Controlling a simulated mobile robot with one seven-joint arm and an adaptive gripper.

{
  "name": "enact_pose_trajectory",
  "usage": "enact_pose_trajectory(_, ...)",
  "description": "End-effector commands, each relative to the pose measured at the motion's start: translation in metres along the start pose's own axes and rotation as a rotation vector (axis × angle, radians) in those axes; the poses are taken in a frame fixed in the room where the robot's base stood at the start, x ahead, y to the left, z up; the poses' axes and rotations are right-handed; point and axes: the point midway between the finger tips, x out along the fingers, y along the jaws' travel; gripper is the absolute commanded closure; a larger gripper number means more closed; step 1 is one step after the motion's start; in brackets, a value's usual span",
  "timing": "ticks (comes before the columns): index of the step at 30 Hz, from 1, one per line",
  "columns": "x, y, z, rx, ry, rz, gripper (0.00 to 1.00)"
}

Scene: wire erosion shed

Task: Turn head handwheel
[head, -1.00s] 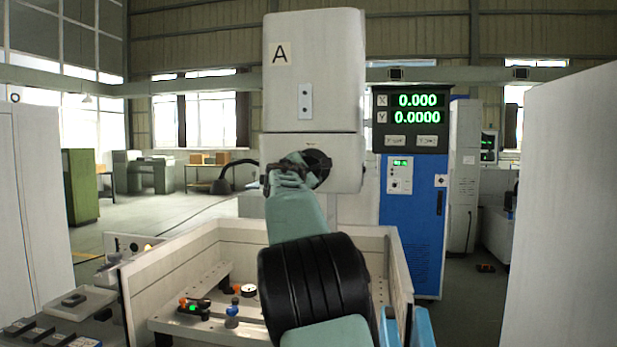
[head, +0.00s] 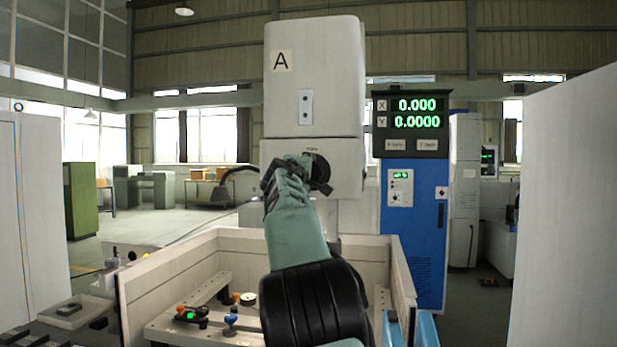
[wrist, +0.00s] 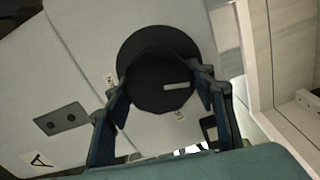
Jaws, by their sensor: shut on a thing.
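The head handwheel is a black round wheel (wrist: 162,85) on the front of the white machine head marked A (head: 313,75). In the head view the handwheel (head: 319,170) is partly hidden behind my gripper (head: 292,170). In the wrist view my gripper (wrist: 165,92) has one finger on each side of the wheel's dark knob, shut on it. A pale bar-shaped mark shows on the knob's face. Where the fingertips touch is hard to see against the black.
Below the head is an open white-walled tank (head: 170,280) with small fixtures and a gauge inside. A blue cabinet (head: 415,230) with a readout of X 0.000 and Y 0.0000 (head: 411,112) stands at right. A pale panel (head: 570,200) closes off the far right.

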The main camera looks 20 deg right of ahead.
Motion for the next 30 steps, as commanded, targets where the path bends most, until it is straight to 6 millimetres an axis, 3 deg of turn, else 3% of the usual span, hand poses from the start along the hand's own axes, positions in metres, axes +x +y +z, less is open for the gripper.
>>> enact_pose_trajectory(19,0.0004,-0.0008,0.0006,0.048,-0.002,-0.002,0.74)
enact_pose_trajectory(20,0.0004,-0.0008,0.0006,0.047,-0.002,-0.002,0.46)
enact_pose_trajectory(21,0.0003,-0.0008,0.0006,0.047,-0.002,-0.002,0.42)
enact_pose_trajectory(24,0.0003,-0.0007,0.0004,0.047,-0.001,-0.001,0.31)
enact_pose_trajectory(30,0.0002,-0.0003,0.0002,0.047,-0.001,-0.001,0.31)
